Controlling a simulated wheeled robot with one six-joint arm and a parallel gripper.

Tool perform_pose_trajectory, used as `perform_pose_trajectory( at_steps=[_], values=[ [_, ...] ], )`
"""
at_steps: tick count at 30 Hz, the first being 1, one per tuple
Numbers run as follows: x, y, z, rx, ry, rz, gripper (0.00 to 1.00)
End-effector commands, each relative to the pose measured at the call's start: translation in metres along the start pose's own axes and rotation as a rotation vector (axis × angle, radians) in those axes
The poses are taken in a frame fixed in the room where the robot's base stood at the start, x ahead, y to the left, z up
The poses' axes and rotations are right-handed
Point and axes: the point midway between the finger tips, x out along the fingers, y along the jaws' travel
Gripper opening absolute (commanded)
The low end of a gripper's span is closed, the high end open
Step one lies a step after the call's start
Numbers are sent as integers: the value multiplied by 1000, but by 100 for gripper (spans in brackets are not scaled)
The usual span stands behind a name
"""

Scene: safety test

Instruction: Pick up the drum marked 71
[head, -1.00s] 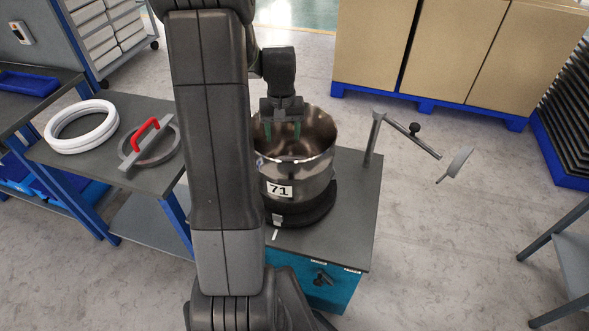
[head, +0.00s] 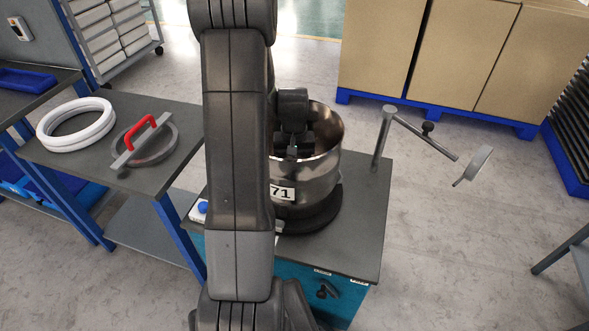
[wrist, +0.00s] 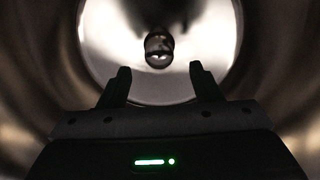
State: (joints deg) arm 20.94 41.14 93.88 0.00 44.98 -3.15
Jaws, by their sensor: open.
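The drum marked 71 (head: 320,180) is a shiny, open-topped metal pot. It stands upright in a dark round base on a grey-topped stand, and my arm hides its left side and part of its white label (head: 283,193). My gripper (head: 292,152) is at the drum's open mouth, within the rim. In the wrist view the drum's inner wall (wrist: 45,65) surrounds my gripper (wrist: 160,70). Its two fingers are apart with nothing between them. A small dark, shiny knob-like shape (wrist: 159,48) shows beyond the fingertips; I cannot tell whether it is a part or a reflection.
A side table at left holds white rings (head: 75,140) and a round lid with a red handle (head: 143,135). Boxes on a blue pallet (head: 440,55) stand behind.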

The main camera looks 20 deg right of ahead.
Motion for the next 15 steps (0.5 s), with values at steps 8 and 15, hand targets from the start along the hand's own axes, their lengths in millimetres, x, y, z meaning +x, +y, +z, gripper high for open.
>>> perform_pose_trajectory(
  at_steps=[8,15],
  values=[
    [30,1,3,0,-5,0,58],
    [55,1,2,0,-2,0,58]
  ],
)
